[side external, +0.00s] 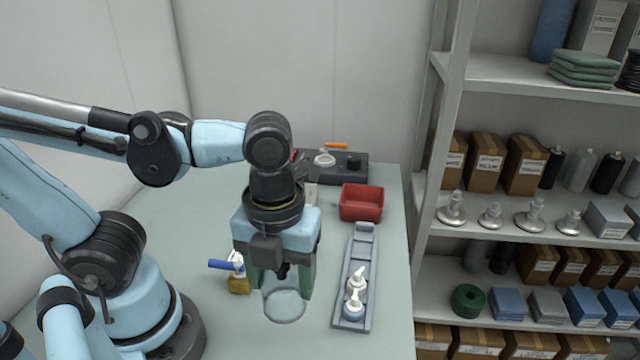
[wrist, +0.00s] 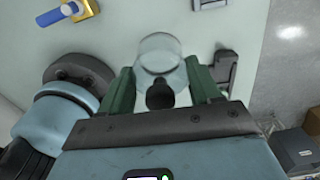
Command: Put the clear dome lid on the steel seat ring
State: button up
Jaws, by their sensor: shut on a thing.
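The clear dome lid (wrist: 174,73) shows in the wrist view as see-through walls with a black knob between my green fingers. My gripper (side external: 281,288) points down over the front of the table and is shut on the lid, one finger on each side; it also shows in the wrist view (wrist: 160,77). In the side view, a pale round outline (side external: 285,307) lies at the fingertips. I cannot tell whether this is the lid's rim or the steel seat ring under it. The gap between lid and table is unclear.
A yellow block with a blue cylinder (side external: 222,265) stands close on the left. A grey tray (side external: 363,245) with white pump tops is close on the right. A red bin (side external: 361,203) and a dark fixture (side external: 340,172) stand farther back. The table's left part is clear.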

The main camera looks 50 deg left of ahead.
notch_tip(320, 180, up, 2)
jog(key=s+d, duration=0.3)
jog(key=w+a+n, duration=0.1)
jog(key=w+a, duration=0.3)
jog(key=a, duration=0.1)
jog(key=w+a+n, duration=0.1)
jog(key=w+a, duration=0.3)
jog(key=a, duration=0.2)
jog(key=w+a+n, duration=0.2)
jog(key=w+a, duration=0.3)
jog(key=a, duration=0.1)
jog(key=shift+a+f, duration=0.25)
jog(key=shift+f, duration=0.9)
jog(key=shift+f, duration=0.1)
jog(key=shift+f, duration=0.8)
jog(key=shift+f, duration=0.1)
jog(key=shift+f, duration=0.4)
jog(key=shift+f, duration=0.2)
